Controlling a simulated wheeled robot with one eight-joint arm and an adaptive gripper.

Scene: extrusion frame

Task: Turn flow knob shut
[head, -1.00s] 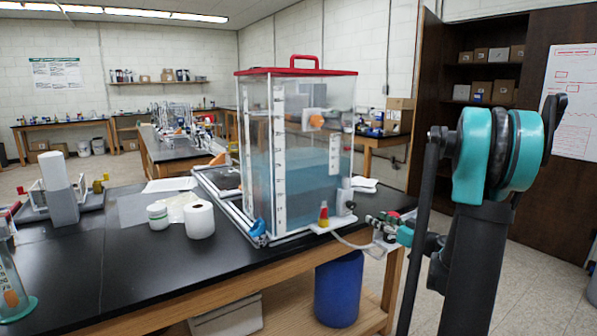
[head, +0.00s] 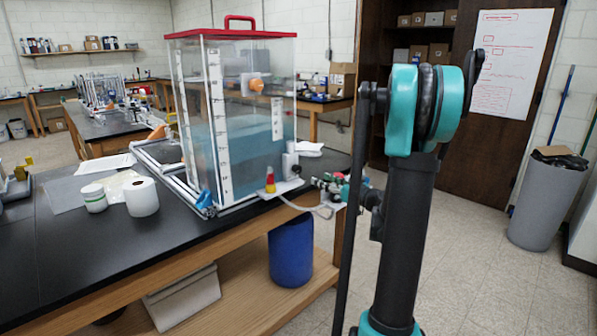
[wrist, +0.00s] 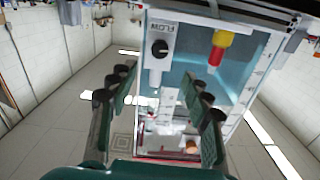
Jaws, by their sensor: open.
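The flow knob (wrist: 159,48) is a round black knob on a white plate marked FLOW, on the face of the clear tank. A white stem shows below it in the wrist view. My gripper (wrist: 158,76) is open, with its dark-padded fingers on either side below the knob in the picture. Nothing is seen between the pads except background, and no contact with the knob shows. In the head view the clear tank (head: 245,140), with red lid and blue water, stands on the bench. My gripper (head: 326,184) is small there, just right of the tank's lower corner.
A red and yellow fitting (wrist: 221,46) sits right of the knob; it also shows at the tank's base (head: 270,180). A pale hose (head: 305,207) hangs near my gripper. A blue bin (head: 290,252) stands below.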

